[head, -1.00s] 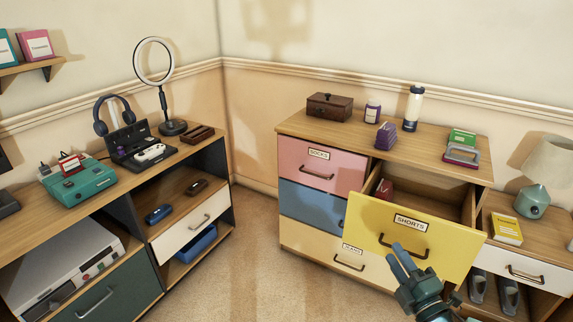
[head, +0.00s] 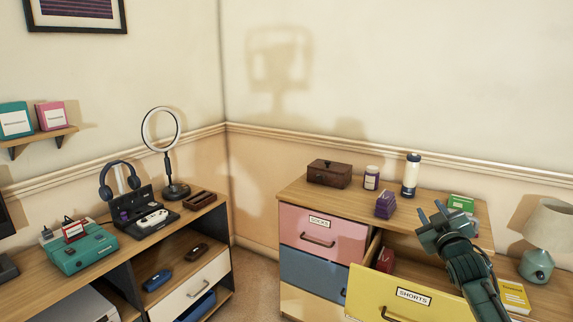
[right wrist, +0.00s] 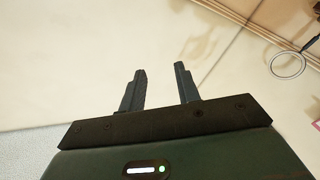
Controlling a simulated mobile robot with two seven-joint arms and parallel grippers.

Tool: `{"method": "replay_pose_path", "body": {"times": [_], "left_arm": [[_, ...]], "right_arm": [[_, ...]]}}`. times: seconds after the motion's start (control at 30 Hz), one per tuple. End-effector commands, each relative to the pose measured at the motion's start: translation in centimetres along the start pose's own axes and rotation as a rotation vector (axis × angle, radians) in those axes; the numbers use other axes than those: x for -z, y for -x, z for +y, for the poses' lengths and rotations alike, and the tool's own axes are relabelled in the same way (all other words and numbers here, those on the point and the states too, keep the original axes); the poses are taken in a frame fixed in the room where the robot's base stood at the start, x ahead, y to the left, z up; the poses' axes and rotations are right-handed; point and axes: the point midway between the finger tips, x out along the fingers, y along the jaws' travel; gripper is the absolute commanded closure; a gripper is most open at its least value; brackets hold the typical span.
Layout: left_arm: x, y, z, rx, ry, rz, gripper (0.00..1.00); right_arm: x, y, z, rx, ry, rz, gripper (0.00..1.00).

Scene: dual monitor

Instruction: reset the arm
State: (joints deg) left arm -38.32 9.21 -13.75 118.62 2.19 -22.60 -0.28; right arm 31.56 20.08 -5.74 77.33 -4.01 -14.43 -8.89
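My right gripper (head: 430,213) is raised in front of the dresser (head: 286,198), over the open yellow SHORTS drawer (head: 410,297). In the right wrist view its two fingers (right wrist: 160,88) stand apart with nothing between them, facing the bare wall. The drawer is pulled well out, and a red item (head: 385,260) lies inside it. My right arm hides part of the drawer and the dresser top behind it. My left gripper is not in view.
A wooden box (head: 329,173), a jar (head: 371,178), a bottle (head: 411,174) and purple items (head: 385,204) stand on the dresser. A lamp (head: 545,235) stands at right. The left desk holds a teal console (head: 78,252) and ring light (head: 163,130). Floor shows between the furniture.

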Motion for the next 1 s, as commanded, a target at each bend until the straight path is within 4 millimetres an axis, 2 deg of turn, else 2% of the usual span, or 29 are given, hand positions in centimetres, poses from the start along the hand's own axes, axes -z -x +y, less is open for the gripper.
{"method": "replay_pose_path", "body": {"times": [0.1, 0.2, 0.37, 0.47, 0.57, 0.7, 0.8, 0.9, 1.0], "left_arm": [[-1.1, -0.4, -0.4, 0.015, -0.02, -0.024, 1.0], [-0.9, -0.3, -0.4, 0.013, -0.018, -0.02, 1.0], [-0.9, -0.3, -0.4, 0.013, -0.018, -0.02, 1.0], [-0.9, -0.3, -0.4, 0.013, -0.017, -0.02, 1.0], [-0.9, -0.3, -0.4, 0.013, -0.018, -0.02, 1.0], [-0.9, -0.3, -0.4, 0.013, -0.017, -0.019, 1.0], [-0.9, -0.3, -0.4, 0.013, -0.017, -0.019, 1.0], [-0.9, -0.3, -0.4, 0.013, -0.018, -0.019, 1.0], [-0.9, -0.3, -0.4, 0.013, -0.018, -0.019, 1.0]], "right_arm": [[-2.9, 0.3, -1.3, 0.045, -0.264, -0.16, 0.68], [-5.1, 3.0, -5.2, 0.1, -0.242, -0.178, 0.68], [-8.1, 7.7, -10.7, 0.182, -0.247, -0.223, 0.68], [-10.1, 11.9, -14.5, 0.245, -0.26, -0.26, 0.68], [-11.8, 17.3, -18.6, 0.316, -0.284, -0.305, 0.68], [-13.4, 26.5, -23.7, 0.418, -0.339, -0.383, 0.68], [-13.6, 32.7, -26.1, 0.476, -0.384, -0.439, 0.68], [-13.2, 37.7, -27.5, 0.516, -0.427, -0.486, 0.68], [-12.7, 41.1, -28.1, 0.54, -0.46, -0.522, 0.68]]}}
